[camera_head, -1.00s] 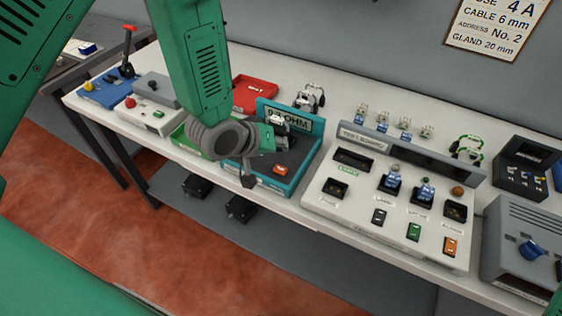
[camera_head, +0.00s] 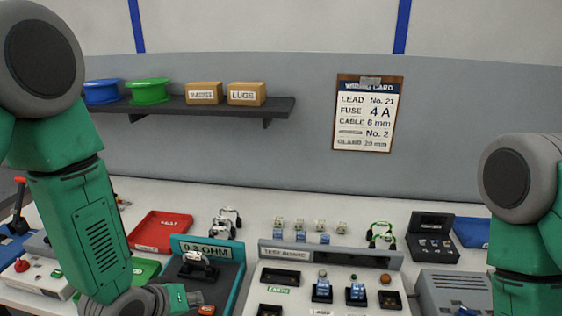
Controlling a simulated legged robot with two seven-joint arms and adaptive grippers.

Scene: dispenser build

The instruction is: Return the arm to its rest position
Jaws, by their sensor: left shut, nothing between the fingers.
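My left arm (camera_head: 85,225) comes down on the left side of the picture. Its gripper (camera_head: 190,298) is shut and empty at the lower edge, in front of the teal-edged 0.2 OHM station (camera_head: 208,249). A small dark and white device (camera_head: 197,265) sits on that station, just beyond the gripper. My right arm (camera_head: 528,270) stands at the right edge, bent, with its hand below the picture.
The test board (camera_head: 330,256) stands right of the gripper, with several small parts behind it. A red tray (camera_head: 160,231) is behind the left arm. A grey box (camera_head: 452,292) stands near the right arm. A shelf (camera_head: 190,106) and wiring card (camera_head: 368,113) are on the wall.

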